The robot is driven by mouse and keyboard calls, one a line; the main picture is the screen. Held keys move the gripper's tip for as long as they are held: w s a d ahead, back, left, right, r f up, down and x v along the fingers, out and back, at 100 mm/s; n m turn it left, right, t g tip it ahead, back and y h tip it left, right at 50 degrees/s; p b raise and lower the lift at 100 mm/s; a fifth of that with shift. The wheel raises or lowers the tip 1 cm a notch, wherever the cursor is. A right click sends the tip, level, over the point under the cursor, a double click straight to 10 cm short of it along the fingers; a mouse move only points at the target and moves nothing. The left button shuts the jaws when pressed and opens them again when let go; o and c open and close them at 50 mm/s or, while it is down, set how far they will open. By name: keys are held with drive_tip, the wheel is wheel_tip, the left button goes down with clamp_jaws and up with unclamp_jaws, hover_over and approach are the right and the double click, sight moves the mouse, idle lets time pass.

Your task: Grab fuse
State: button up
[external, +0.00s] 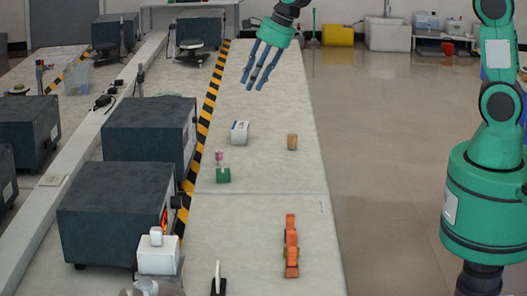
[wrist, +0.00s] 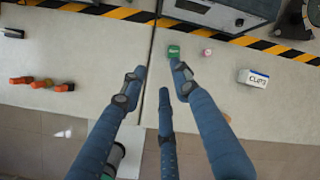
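No object is clearly marked as a fuse, so I cannot tell which one it is. A small brown cylinder (external: 292,141) stands upright on the light bench. A green block (external: 223,175) lies left of it, with a small pink item (external: 219,157) just behind; the wrist view also shows the green block (wrist: 174,51) and the pink item (wrist: 207,53). My gripper (external: 257,76) has several blue fingers, spread apart and empty. It hangs above the bench, farther back than these objects. In the wrist view my gripper (wrist: 160,78) has nothing between its fingertips.
A white box (external: 240,132) with printed text stands behind the green block; it also shows in the wrist view (wrist: 253,77). An orange segmented object (external: 291,246) and a black-and-white item (external: 218,281) lie nearer the camera. Dark equipment boxes (external: 117,211) line the left, beyond striped tape.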

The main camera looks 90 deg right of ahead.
drive_tip(key=w+d+f+m+p, duration=0.2)
drive_tip(key=w+d+f+m, duration=0.2)
drive_tip(key=d+f+m, duration=0.3)
drive_tip(key=m+p, duration=0.3)
drive_tip(key=m, duration=0.2)
approach(221, 151)
drive_tip(key=v, duration=0.3)
drive_tip(key=shift+w+a, duration=0.1)
drive_tip(key=shift+a, duration=0.25)
drive_tip(key=shift+f, duration=0.15)
drive_tip(key=shift+b+x, duration=0.75)
drive_tip(key=shift+x, duration=3.4)
drive_tip(key=shift+d+f, duration=0.1)
drive_tip(key=shift+d, duration=0.05)
drive_tip(key=shift+b+x, duration=0.5)
drive_tip(key=shift+x, duration=2.05)
drive_tip(key=shift+d, duration=0.1)
